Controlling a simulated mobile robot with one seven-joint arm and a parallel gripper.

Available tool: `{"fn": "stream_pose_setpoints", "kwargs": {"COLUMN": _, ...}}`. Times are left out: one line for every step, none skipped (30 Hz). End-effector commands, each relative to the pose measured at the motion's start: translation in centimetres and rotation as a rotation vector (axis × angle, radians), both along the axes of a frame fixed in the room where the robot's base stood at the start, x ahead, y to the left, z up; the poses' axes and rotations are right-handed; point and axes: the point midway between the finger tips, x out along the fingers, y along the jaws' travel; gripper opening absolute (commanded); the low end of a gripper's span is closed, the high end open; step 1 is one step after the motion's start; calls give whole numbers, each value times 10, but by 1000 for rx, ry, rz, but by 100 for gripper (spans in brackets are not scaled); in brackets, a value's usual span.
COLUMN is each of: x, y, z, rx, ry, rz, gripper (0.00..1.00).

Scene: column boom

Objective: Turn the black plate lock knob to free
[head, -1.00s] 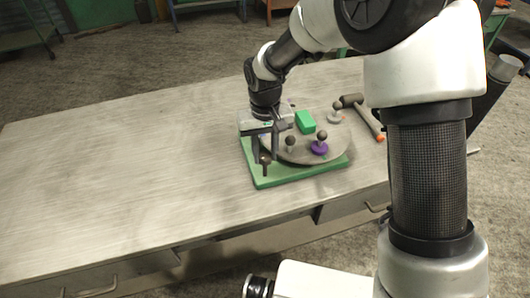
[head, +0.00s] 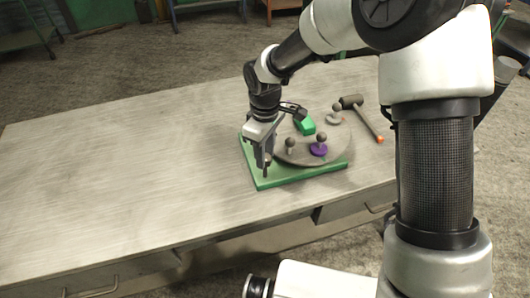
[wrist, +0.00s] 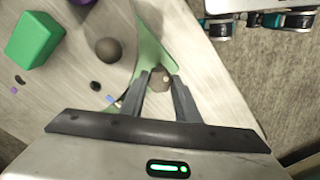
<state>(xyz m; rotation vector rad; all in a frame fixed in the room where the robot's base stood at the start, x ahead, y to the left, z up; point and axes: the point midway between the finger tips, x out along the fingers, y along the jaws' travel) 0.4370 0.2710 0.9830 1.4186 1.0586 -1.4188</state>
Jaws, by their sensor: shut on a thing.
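The black plate lock knob (head: 267,159) is a small dark knob at the front left corner of the green base (head: 290,178). In the wrist view the knob (wrist: 159,77) sits between my two finger ends. My gripper (head: 264,164) points down over that corner and is shut on the knob; the wrist view also shows my gripper (wrist: 160,84). The round grey plate (head: 300,157) lies on the base, right of my gripper. The fingers partly hide the knob, and its marking cannot be read.
A hammer (head: 366,117) lies behind right. The table's left side (head: 110,180) is clear.

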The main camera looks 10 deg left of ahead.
Motion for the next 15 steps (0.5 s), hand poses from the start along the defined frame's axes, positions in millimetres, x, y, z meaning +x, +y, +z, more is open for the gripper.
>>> {"fn": "stream_pose_setpoints", "kwargs": {"x": 0, "y": 0, "z": 1, "rx": 0, "ry": 0, "rz": 17, "gripper": 7}}
{"fn": "stream_pose_setpoints", "kwargs": {"x": 0, "y": 0, "z": 1, "rx": 0, "ry": 0, "rz": 26, "gripper": 7}}
{"fn": "stream_pose_setpoints", "kwargs": {"x": 0, "y": 0, "z": 0, "rx": 0, "ry": 0, "rz": 37, "gripper": 7}}
{"fn": "stream_pose_setpoints", "kwargs": {"x": 0, "y": 0, "z": 0, "rx": 0, "ry": 0, "rz": 43, "gripper": 7}}
{"fn": "stream_pose_setpoints", "kwargs": {"x": 0, "y": 0, "z": 0, "rx": 0, "ry": 0, "rz": 49, "gripper": 7}}
{"fn": "stream_pose_setpoints", "kwargs": {"x": 0, "y": 0, "z": 0, "rx": 0, "ry": 0, "rz": 56, "gripper": 7}}
{"fn": "stream_pose_setpoints", "kwargs": {"x": 0, "y": 0, "z": 0, "rx": 0, "ry": 0, "rz": 60, "gripper": 7}}
{"fn": "stream_pose_setpoints", "kwargs": {"x": 0, "y": 0, "z": 0, "rx": 0, "ry": 0, "rz": 63, "gripper": 7}}
{"fn": "stream_pose_setpoints", "kwargs": {"x": 0, "y": 0, "z": 0, "rx": 0, "ry": -1, "rz": 66, "gripper": 7}}
{"fn": "stream_pose_setpoints", "kwargs": {"x": 0, "y": 0, "z": 0, "rx": 0, "ry": -1, "rz": 68, "gripper": 7}}
{"fn": "stream_pose_setpoints", "kwargs": {"x": 0, "y": 0, "z": 0, "rx": 0, "ry": -1, "rz": 69, "gripper": 7}}
{"fn": "stream_pose_setpoints", "kwargs": {"x": 0, "y": 0, "z": 0, "rx": 0, "ry": -1, "rz": 70, "gripper": 7}}
{"fn": "stream_pose_setpoints", "kwargs": {"x": 0, "y": 0, "z": 0, "rx": 0, "ry": -1, "rz": 71, "gripper": 7}}
{"fn": "stream_pose_setpoints", "kwargs": {"x": 0, "y": 0, "z": 0, "rx": 0, "ry": -1, "rz": 71, "gripper": 7}}
{"fn": "stream_pose_setpoints", "kwargs": {"x": 0, "y": 0, "z": 0, "rx": 0, "ry": -1, "rz": 71, "gripper": 7}}
